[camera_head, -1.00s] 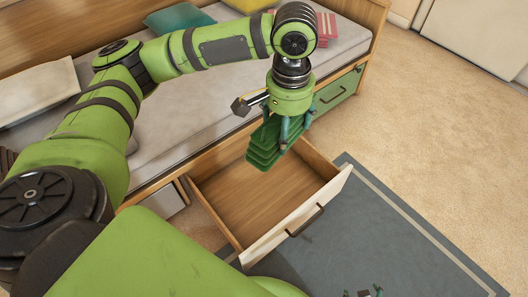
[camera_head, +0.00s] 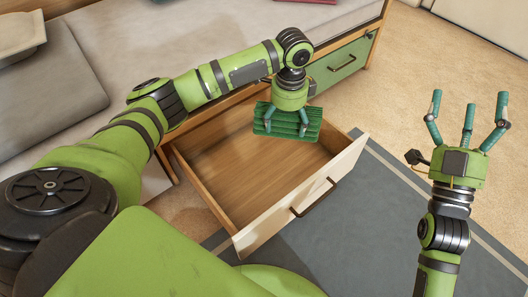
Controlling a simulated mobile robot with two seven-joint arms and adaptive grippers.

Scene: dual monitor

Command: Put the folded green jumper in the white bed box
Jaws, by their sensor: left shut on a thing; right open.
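The folded green jumper (camera_head: 268,121) hangs from my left gripper (camera_head: 285,133), whose fingers are shut on it. The jumper is over the far right part of the open white-fronted bed box (camera_head: 329,183), which is pulled out from under the bed. The box's bare wooden floor (camera_head: 245,175) shows in front of and left of the jumper. I cannot tell how far above the floor the jumper is. My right gripper (camera_head: 467,118) is open and empty, fingers spread upward, to the right of the box.
The bed (camera_head: 180,45) with its grey mattress runs along the back. A closed green-fronted drawer (camera_head: 345,65) sits right of the open box. A grey-blue rug (camera_head: 360,240) lies in front. Carpet (camera_head: 400,90) is clear at the right.

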